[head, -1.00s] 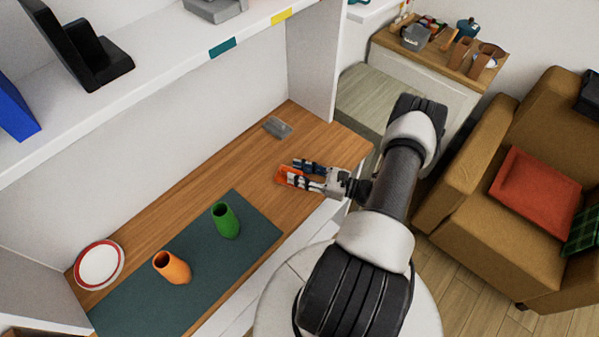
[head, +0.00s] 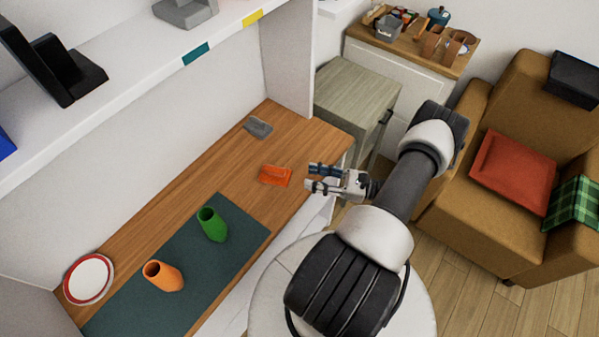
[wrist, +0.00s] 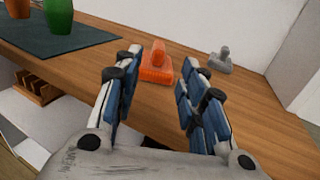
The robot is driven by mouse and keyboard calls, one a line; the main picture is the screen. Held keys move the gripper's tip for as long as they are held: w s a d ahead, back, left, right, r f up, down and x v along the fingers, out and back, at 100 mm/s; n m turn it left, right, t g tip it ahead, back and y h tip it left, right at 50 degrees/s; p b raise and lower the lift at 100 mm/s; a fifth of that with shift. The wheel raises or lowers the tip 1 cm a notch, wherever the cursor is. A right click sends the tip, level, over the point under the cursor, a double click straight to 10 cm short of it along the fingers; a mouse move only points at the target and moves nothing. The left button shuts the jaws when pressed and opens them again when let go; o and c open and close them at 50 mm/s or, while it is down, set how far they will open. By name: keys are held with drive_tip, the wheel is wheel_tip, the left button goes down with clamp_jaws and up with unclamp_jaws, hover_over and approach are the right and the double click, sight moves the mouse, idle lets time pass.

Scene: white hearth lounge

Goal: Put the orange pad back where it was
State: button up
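The orange pad (head: 275,175), a flat block with a raised knob-like handle, rests on the wooden counter (head: 225,172) near its right end. It also shows in the wrist view (wrist: 157,66), beyond and between my fingers. My gripper (head: 312,178) is open and empty, just right of the pad and apart from it, at the counter's front edge. A grey pad (head: 259,128) of similar shape lies on the counter farther back, toward the wall; it shows at the right in the wrist view (wrist: 221,61).
A dark green mat (head: 222,258) holds a green vase (head: 212,225) and an orange vase (head: 163,276). A red-rimmed plate (head: 89,279) lies at the far left. A white shelf (head: 130,87) with teal and yellow labels overhangs the back. Bare counter surrounds the pad.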

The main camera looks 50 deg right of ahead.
drive_tip(key=w+a+r+n+g+y, duration=0.1)
drive_tip(key=w+a+r+n+g, duration=0.2)
drive_tip(key=a+r+n+g, duration=0.65)
drive_tip(key=w+a+r+n+g+y, duration=0.1)
drive_tip(key=w+a+r+n+g, duration=0.35)
drive_tip(key=r, duration=0.85)
drive_tip(key=s+a+r+n+t+h, duration=0.2)
drive_tip(key=s+a+r+n+h, duration=0.8)
drive_tip(key=n, duration=0.6)
drive_tip(key=s+a+r, duration=0.2)
drive_tip(key=a+r, duration=0.1)
drive_tip(key=a, duration=0.1)
drive_tip(key=shift+a+r+n+t, duration=0.3)
drive_tip(key=shift+a+r+t, duration=0.05)
drive_tip(key=shift+t, duration=0.05)
